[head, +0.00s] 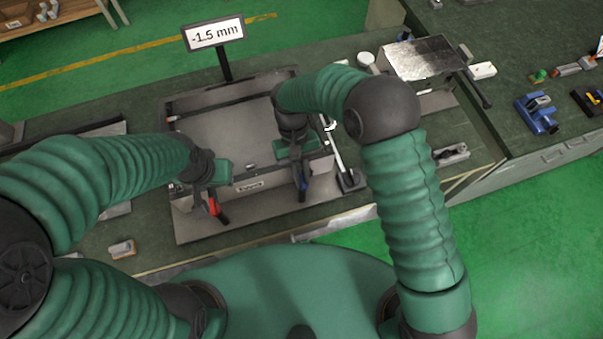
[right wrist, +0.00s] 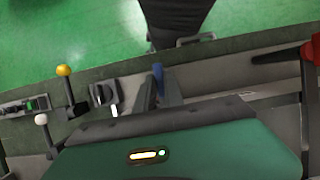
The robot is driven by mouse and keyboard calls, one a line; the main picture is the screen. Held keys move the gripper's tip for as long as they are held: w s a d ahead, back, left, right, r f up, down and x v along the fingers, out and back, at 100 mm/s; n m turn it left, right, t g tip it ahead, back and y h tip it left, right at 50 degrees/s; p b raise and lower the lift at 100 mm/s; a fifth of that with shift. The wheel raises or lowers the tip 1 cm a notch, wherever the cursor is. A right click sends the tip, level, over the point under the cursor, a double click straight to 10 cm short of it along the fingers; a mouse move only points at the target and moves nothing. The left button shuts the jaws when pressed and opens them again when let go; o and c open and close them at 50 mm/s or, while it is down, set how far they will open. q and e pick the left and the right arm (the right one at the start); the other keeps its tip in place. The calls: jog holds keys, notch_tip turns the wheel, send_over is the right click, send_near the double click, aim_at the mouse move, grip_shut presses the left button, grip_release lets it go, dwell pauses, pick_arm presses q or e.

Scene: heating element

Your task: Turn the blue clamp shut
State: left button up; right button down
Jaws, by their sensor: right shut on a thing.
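The blue clamp (head: 302,182) is at the front right of a grey box-like fixture (head: 262,184); its handle points toward the front edge. My right gripper (head: 300,168) reaches down over it. In the right wrist view the blue handle (right wrist: 158,76) stands between the fingers, and the gripper is shut on it. My left gripper (head: 211,190) is at the red clamp (head: 213,205) on the fixture's front left. Its fingers are too small and covered to tell whether they are open or shut. The red handle (right wrist: 308,50) also shows in the right wrist view.
A sign (head: 214,33) reading -1.5 mm stands behind the fixture. A lever with a yellow knob (right wrist: 64,71), a white-knobbed lever (right wrist: 41,120) and a dial (right wrist: 103,95) are beside it. A metal block (head: 422,60) and a blue vise (head: 537,115) are farther right.

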jog(key=shift+w+r, duration=0.1)
jog(key=c, duration=1.4)
grip_release()
jog(key=shift+c, duration=0.2)
jog(key=shift+w+a+r, duration=0.1)
jog(key=shift+r, duration=0.15)
jog(key=b+v, duration=0.3)
jog(key=v, duration=1.3)
jog(key=shift+a, duration=0.1)
